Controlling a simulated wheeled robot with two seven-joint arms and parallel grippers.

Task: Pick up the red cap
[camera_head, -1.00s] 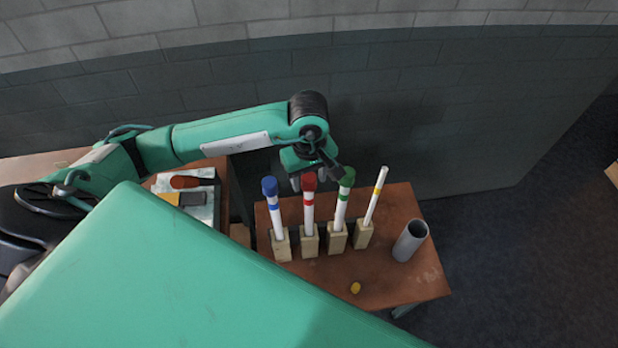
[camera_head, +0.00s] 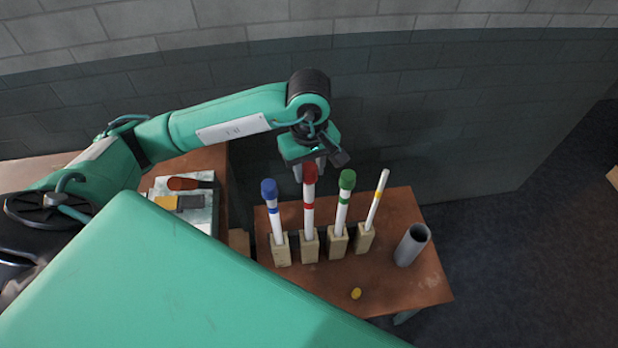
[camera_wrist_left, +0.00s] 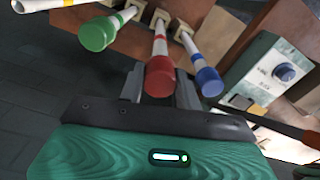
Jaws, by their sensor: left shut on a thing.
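The red cap (camera_head: 310,174) is at the top of the white tube with a red band (camera_head: 309,215), second from the left in the row. My left gripper (camera_head: 310,168) is shut on the red cap from above and behind. In the left wrist view the red cap (camera_wrist_left: 159,78) sits between the two grey fingers (camera_wrist_left: 160,90), in line with its tube. I cannot tell whether a gap has opened between cap and tube. My right gripper is not in view.
A blue-capped tube (camera_head: 275,215) and a green-capped tube (camera_head: 342,205) stand close on either side. An uncapped yellow-banded tube (camera_head: 377,200), a grey cylinder (camera_head: 412,245) and a yellow cap (camera_head: 356,293) are further right. A wall (camera_head: 450,130) is behind the table.

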